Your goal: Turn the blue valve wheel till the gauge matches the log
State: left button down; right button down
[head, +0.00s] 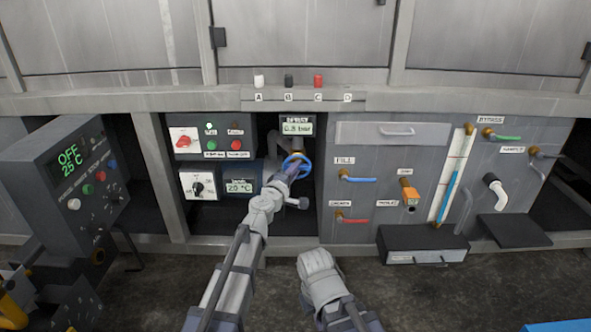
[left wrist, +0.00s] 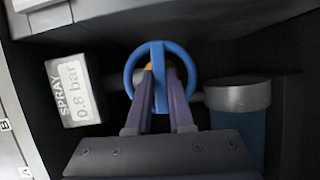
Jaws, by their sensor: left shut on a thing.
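The blue valve wheel (head: 307,166) sits on a pipe in the dark recess below the spray gauge. In the left wrist view the wheel (left wrist: 129,76) is seen face on, with a spoke running up its middle. My left gripper (head: 290,170) reaches into the recess. Its two fingers (left wrist: 160,80) are shut on the wheel's spoke. The spray gauge (head: 297,129) is just above the wheel and reads 0.8 bar, also legible in the left wrist view (left wrist: 78,91). I cannot make out a log.
Left of the recess are panels with red (head: 184,141) and black (head: 198,187) knobs and a 20 °C display (head: 239,187). To the right is a grey panel (head: 390,160) with blue, red and green handles. A thick pipe (left wrist: 240,96) stands beside the wheel.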

dwell(0.4)
pick_arm(q)
jog(key=c, duration=0.8)
grip_release()
jog(key=shift+s, duration=0.1)
jog(key=v, duration=0.7)
jog(key=shift+s+a, duration=0.2)
jog(key=shift+s, duration=0.05)
